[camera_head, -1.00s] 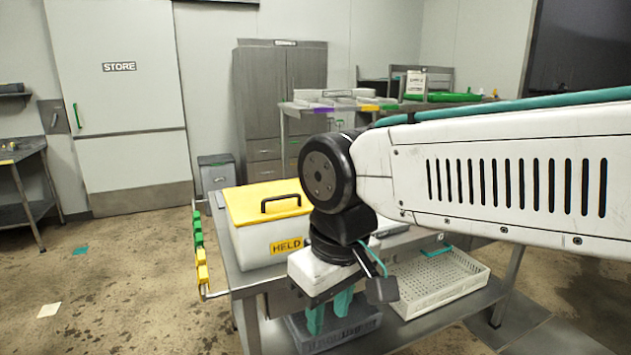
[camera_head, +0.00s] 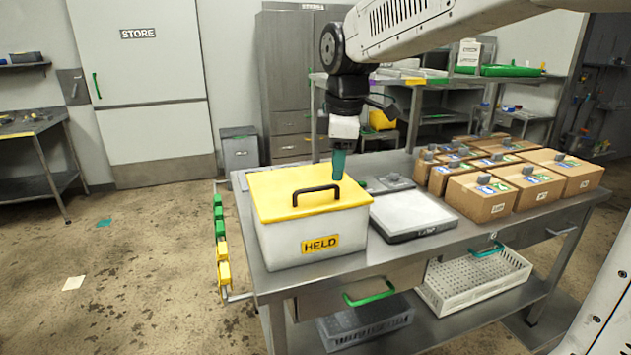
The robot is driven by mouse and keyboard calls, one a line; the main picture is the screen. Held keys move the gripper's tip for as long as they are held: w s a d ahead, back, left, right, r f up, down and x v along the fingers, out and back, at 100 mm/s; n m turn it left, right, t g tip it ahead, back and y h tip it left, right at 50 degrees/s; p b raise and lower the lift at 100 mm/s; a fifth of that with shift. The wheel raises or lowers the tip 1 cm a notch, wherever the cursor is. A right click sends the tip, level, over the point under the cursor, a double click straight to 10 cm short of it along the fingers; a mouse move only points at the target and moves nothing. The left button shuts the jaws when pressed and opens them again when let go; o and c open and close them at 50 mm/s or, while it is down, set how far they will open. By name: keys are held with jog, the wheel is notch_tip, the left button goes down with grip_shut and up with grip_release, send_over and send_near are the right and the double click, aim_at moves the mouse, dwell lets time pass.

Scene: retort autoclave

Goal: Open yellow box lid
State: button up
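The white box (camera_head: 284,239) with a yellow lid (camera_head: 270,185) and a HELD label stands on the left part of the steel table. The lid lies flat on the box, with a black handle (camera_head: 316,190) on top. My gripper (camera_head: 338,172) points down with teal fingers, just behind the handle in the picture and over or near the lid's back right edge. I cannot tell whether it touches the lid. The fingers show as one narrow shape, so the gap between them is not visible.
A scale with a pale plate (camera_head: 408,212) stands just right of the box. Several cardboard boxes (camera_head: 480,199) fill the table's right side. A white basket (camera_head: 471,285) and a grey crate (camera_head: 364,322) are below.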

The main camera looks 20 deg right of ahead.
aim_at(314, 189)
jog(key=w+a+f+n, duration=0.1)
jog(key=w+n, duration=0.3)
jog(key=w, duration=0.5)
jog(key=f, duration=0.5)
jog(key=w+f, duration=0.1)
jog(key=f, duration=0.2)
jog(key=shift+w+a, duration=0.1)
jog(key=shift+r, duration=0.1)
grip_shut()
